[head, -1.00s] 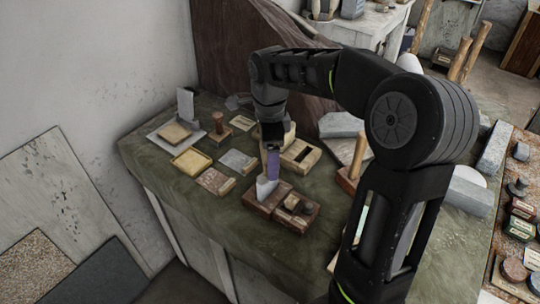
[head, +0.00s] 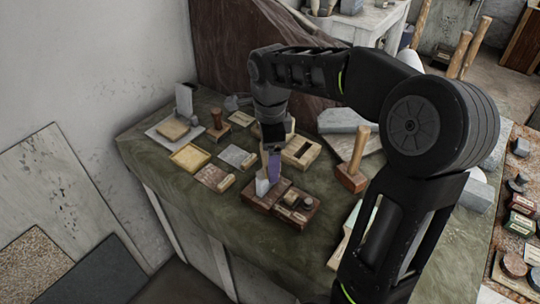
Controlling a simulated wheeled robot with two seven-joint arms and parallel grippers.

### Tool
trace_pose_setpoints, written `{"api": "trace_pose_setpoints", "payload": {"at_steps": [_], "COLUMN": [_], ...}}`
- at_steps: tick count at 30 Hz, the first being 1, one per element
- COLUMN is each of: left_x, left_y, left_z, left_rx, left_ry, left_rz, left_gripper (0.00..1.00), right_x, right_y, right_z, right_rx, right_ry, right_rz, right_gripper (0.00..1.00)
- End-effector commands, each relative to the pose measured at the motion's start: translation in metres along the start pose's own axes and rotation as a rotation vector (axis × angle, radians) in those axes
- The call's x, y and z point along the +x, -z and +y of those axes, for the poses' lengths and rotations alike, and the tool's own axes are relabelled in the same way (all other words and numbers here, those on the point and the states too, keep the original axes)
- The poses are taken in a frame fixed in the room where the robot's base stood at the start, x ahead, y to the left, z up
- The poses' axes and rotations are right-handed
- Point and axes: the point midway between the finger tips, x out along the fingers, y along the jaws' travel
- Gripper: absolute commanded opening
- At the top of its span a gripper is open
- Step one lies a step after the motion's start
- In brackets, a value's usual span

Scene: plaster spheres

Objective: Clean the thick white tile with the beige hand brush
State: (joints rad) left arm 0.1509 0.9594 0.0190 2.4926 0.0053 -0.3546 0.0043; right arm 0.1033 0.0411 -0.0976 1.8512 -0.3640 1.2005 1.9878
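My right arm crosses the head view, and its gripper (head: 272,150) points down over the dark red wooden box near the bench's front. A narrow beige piece and a purple piece show at its fingertips, with a small whitish piece (head: 262,187) just below. Whether the fingers are closed on any of these is too small to tell. A pale flat slab (head: 156,134) with a beige block (head: 173,129) on it lies at the bench's left. I cannot tell for sure which pieces are the thick white tile and the beige hand brush. My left gripper is out of view.
The green-covered bench (head: 225,228) holds a yellow tray (head: 190,157), the dark red box (head: 293,208), an open beige box (head: 302,151), a wooden mallet (head: 353,172) and grey slabs (head: 342,121).

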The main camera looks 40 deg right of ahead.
Motion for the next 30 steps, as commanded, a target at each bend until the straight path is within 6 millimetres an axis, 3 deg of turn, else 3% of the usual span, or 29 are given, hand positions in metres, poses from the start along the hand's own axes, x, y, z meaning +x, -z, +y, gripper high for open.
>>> {"api": "trace_pose_setpoints", "payload": {"at_steps": [13, 30], "left_x": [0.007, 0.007], "left_y": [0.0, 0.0], "left_z": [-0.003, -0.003], "left_rx": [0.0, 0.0], "left_ry": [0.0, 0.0], "left_rz": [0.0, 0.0], "left_gripper": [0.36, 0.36], "right_x": [0.001, 0.002], "right_y": [0.0, 0.0], "right_z": [0.021, 0.021], "right_rx": [0.0, 0.0], "right_ry": [0.001, 0.0], "right_rz": [0.0, 0.0], "right_gripper": [0.49, 0.49]}}
